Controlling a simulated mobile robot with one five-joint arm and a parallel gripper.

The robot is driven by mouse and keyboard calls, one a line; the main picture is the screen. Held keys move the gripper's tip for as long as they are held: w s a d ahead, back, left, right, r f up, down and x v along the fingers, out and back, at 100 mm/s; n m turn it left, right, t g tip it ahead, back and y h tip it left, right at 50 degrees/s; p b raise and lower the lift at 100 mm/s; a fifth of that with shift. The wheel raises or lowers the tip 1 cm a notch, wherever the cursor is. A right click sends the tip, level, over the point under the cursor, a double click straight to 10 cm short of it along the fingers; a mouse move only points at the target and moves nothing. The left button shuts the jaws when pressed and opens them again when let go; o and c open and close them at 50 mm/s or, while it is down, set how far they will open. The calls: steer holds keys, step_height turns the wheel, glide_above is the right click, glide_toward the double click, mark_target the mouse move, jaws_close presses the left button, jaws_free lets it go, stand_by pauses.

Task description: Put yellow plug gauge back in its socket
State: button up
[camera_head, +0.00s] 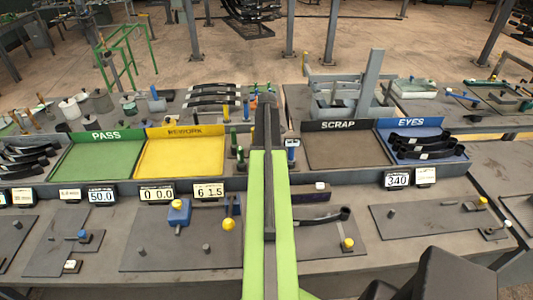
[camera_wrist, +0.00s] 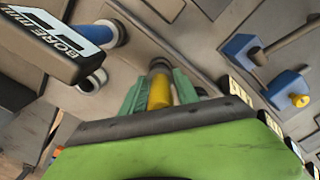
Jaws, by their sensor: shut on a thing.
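The yellow plug gauge (camera_wrist: 159,92) is between the green fingers of my gripper (camera_wrist: 160,88) in the wrist view. The fingers are shut on its sides, and its dark grey end points away from my wrist. A grey surface lies beyond it; I cannot tell whether the gauge touches it. A short ring-shaped socket (camera_wrist: 93,80) shows to the left of the gripper, apart from the gauge; I cannot tell whether it is the gauge's own. In the head view my green arm hides the gripper and the held gauge.
A blue cylindrical gauge (camera_wrist: 105,35) and a black "BORE mm" display (camera_wrist: 40,40) are close on the left in the wrist view. Blue fixtures (camera_wrist: 285,90) stand on the right. In the head view, the yellow rework tray (camera_head: 180,155) and the scrap tray (camera_head: 345,150) flank my arm.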

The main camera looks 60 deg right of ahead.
steer(key=shift+f+b, duration=1.35)
steer(key=shift+b, duration=0.05)
stand_by(0.4)
steer(key=o, duration=1.8)
steer(key=shift+r, duration=0.1)
step_height(320, 180, up, 8)
steer(key=p, duration=0.8)
